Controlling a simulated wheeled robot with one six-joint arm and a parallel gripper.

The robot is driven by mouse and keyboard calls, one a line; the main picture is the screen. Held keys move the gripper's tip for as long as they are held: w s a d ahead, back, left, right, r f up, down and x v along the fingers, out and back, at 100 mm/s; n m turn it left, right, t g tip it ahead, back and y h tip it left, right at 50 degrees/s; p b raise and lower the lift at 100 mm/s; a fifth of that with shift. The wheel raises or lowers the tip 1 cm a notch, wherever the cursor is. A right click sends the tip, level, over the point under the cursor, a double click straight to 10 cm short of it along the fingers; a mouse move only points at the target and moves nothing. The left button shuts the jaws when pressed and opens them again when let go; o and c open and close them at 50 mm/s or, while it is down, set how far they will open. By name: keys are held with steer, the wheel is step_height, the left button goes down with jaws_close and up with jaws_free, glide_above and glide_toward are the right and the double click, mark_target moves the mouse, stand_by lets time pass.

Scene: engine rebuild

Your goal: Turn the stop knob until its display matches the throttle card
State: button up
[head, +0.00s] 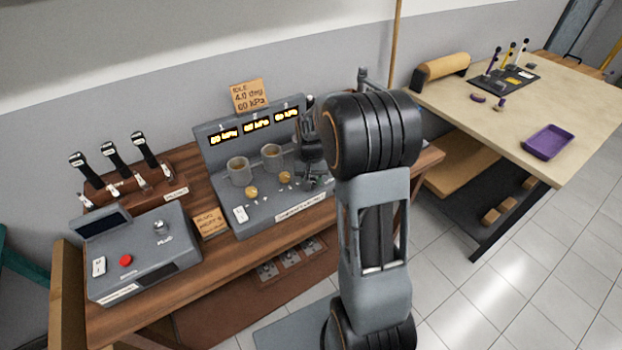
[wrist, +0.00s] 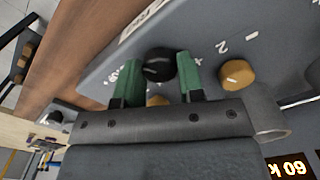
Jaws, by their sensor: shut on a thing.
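My gripper (wrist: 160,78) has its two green fingertips shut on a black round knob (wrist: 158,64), likely the stop knob, on the grey bench panel. The label beside it is partly covered and unreadable. In the head view my gripper (head: 314,180) is at the panel's right end, and my arm hides the knob. The orange throttle card (head: 249,96) stands on top of the panel and reads "IDLE 4.0 deg 60 kPa". Three lit displays (head: 255,125) below it appear to read about 60 kPa each. No degree display is visible.
A yellow knob (wrist: 237,73) sits close beside the fingers, and another is partly hidden by the gripper. Two grey cups (head: 239,171) stand on the panel. A grey box with a red button (head: 126,260) and a lever rack (head: 112,160) are at left.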

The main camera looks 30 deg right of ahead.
steer(key=m+b, duration=0.1)
steer(key=m, duration=0.3)
steer(key=shift+m, duration=0.4)
steer(key=shift+m+b, duration=0.4)
steer(key=shift+m, duration=1.8)
steer(key=o, duration=0.9)
steer(key=shift+r, duration=0.15)
step_height(320, 180, up, 14)
steer(key=shift+f+b, duration=0.2)
steer(key=shift+b, duration=0.15)
